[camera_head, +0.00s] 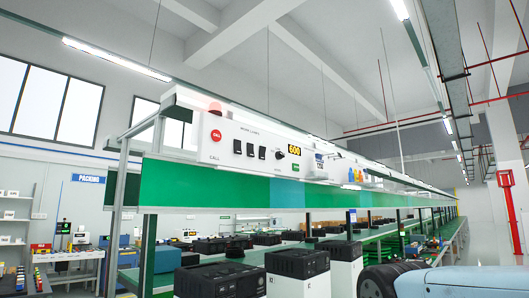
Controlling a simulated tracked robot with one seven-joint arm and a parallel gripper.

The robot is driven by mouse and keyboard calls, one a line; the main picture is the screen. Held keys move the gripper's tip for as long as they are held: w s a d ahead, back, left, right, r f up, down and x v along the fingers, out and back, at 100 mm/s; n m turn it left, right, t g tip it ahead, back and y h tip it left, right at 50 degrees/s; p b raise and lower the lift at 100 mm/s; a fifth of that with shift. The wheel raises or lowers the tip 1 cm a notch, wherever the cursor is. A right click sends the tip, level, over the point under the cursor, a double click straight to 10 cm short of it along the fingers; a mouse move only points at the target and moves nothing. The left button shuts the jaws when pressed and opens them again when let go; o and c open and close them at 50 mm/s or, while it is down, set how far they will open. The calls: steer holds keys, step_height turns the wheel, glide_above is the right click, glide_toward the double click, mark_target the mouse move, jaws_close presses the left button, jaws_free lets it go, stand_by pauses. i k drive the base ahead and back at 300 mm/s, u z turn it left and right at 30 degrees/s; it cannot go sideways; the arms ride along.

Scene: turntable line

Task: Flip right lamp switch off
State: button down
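A white control panel (222,151) hangs along the front of the workstation, above a green strip. It carries three black rocker switches in a row under a small "WORK LAMPS" label. The right lamp switch (262,153) is the rightmost of them, beside the middle switch (250,150) and the left switch (237,146). The switches are too small to tell which way each rocker is tipped. My gripper is not in view, and nothing covers the switches.
A red call button (216,135) sits left of the switches. Black crates (220,279) stand below the panel. A metal post (117,190) stands at left. The space before the switches looks clear.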

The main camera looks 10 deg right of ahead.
mark_target(262, 151)
steer(key=z, duration=0.05)
steer(key=i, duration=1)
steer(key=u, duration=0.1)
